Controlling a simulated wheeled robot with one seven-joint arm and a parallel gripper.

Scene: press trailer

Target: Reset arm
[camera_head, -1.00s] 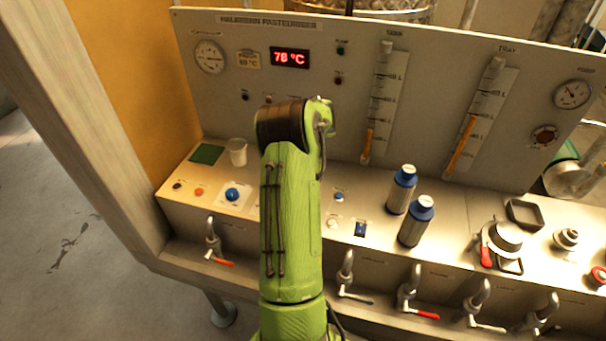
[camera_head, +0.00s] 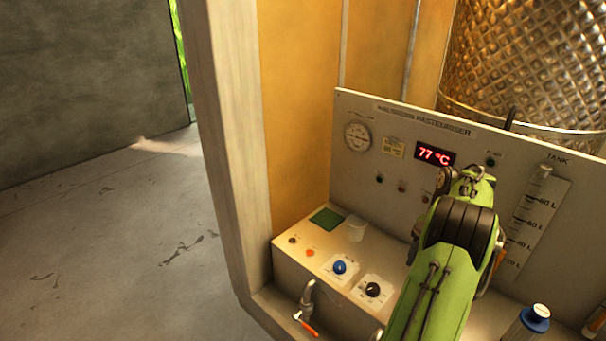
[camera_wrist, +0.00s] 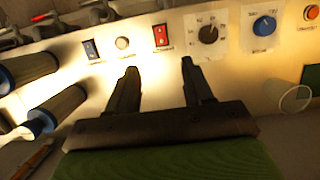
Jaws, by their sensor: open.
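My gripper (camera_wrist: 158,80) shows in the wrist view with its two dark fingers spread apart and nothing between them. It is over the front ledge of the pasteuriser panel (camera_head: 310,275). Beyond the fingertips are a red switch (camera_wrist: 161,36), a black knob (camera_wrist: 208,34) and a blue knob (camera_wrist: 264,26). In the head view my green arm rises at the right, in front of the panel, and the gripper itself is hidden behind it.
A white cup (camera_head: 356,228) stands beside a green pad (camera_head: 326,219). Blue-capped cylinders (camera_wrist: 25,70) are at the left in the wrist view. A tap (camera_head: 307,303) juts from the front. A post (camera_head: 225,150) borders open floor (camera_head: 100,240) at the left.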

